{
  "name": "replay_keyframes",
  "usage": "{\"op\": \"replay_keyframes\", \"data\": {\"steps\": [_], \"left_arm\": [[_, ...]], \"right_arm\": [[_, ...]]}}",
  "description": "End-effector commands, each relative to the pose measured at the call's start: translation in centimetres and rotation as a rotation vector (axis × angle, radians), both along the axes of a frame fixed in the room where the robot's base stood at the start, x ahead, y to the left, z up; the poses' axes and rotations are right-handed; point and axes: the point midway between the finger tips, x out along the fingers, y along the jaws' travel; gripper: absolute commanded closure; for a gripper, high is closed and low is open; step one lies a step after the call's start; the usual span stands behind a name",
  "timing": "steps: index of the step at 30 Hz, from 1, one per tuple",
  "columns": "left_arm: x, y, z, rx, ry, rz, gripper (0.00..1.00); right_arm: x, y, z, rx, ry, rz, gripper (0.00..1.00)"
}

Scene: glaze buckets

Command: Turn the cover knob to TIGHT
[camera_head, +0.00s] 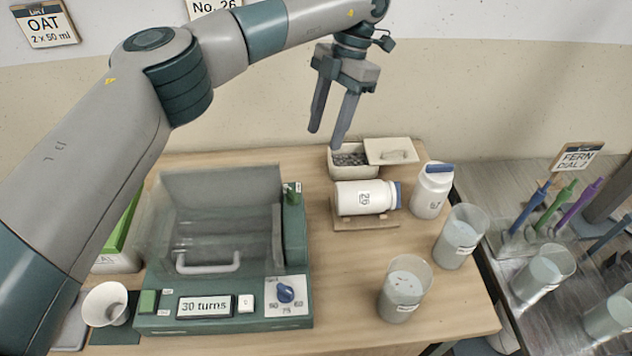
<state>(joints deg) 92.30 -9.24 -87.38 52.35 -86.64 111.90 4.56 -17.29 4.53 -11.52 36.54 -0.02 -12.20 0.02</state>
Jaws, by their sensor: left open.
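The green machine (225,325) stands at the left of the table, with a clear cover (215,215) that has a pale handle. A small green knob (291,190) with a white tag sits on the post right of the cover; its lettering is too small to read. A blue knob (286,293) sits on a white dial plate with numbers at the machine's front right. My left gripper (326,138) is open and empty, pointing down above the back of the table, right of and higher than the machine. My right gripper is not in view.
A box (353,172) of dark pieces with its lid (390,150) aside stands at the back. Two beakers (404,287) (459,236) stand at right. The table's front middle is clear.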

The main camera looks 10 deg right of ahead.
Motion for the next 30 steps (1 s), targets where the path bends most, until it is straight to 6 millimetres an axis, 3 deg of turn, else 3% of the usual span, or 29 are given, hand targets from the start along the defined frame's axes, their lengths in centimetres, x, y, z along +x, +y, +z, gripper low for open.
{"op": "replay_keyframes", "data": {"steps": [3, 6, 17, 23, 30], "left_arm": [[0.9, 1.8, 1.3, 0.054, 0.005, -0.044, 0.55], [1.2, 2.3, 1.7, 0.069, 0.009, -0.060, 0.55], [1.1, 2.3, 1.6, 0.068, 0.011, -0.063, 0.55], [1.0, 2.6, 0.8, 0.068, 0.013, -0.061, 0.55], [0.4, 3.5, -1.5, 0.066, 0.015, -0.062, 0.55]], "right_arm": [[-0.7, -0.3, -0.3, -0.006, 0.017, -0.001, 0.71], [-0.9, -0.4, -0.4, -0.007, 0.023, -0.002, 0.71], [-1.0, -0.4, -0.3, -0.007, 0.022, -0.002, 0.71], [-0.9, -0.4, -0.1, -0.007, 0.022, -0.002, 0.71], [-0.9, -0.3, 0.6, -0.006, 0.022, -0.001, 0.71]]}}
